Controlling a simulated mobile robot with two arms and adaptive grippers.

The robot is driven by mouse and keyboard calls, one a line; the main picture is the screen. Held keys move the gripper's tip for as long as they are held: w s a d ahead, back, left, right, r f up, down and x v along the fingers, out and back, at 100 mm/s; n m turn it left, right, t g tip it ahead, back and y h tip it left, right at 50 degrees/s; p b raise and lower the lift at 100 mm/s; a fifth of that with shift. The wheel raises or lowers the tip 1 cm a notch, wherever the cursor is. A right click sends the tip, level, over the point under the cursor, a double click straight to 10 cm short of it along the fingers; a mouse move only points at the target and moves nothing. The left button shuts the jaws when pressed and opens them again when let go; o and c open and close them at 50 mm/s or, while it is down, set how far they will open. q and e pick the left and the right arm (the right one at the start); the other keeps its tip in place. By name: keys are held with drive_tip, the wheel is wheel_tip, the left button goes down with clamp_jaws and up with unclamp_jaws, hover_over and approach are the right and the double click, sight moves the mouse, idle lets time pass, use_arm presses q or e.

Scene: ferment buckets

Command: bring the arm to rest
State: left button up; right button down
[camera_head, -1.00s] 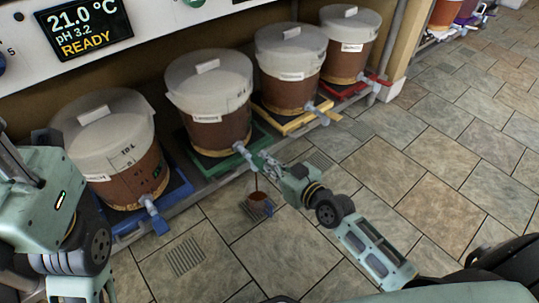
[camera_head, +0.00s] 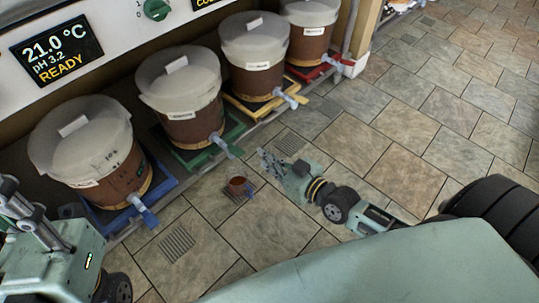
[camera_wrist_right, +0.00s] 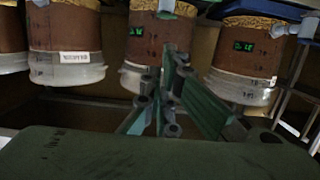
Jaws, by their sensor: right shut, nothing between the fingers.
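My right arm (camera_head: 368,217) reaches in from the lower right in the head view. My right gripper (camera_head: 268,158) is shut and empty over the floor, to the right of the green-stand bucket's tap (camera_head: 222,147) and clear of it. It also shows shut in the right wrist view (camera_wrist_right: 168,62), where the buckets appear upside down. My left gripper (camera_head: 10,190) is only partly in view at the left edge, and I cannot tell whether it is open or shut.
Lidded brown buckets stand in a row on blue (camera_head: 165,190), green (camera_head: 232,128), yellow and red stands. A small cup of brown liquid (camera_head: 238,184) stands near the green one's tap. Tiled floor (camera_head: 440,130) is open to the right.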

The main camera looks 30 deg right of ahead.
drive_tip(key=shift+s+d, duration=0.1)
drive_tip(key=shift+s, duration=0.15)
drive_tip(key=shift+r, duration=0.1)
idle(0.3)
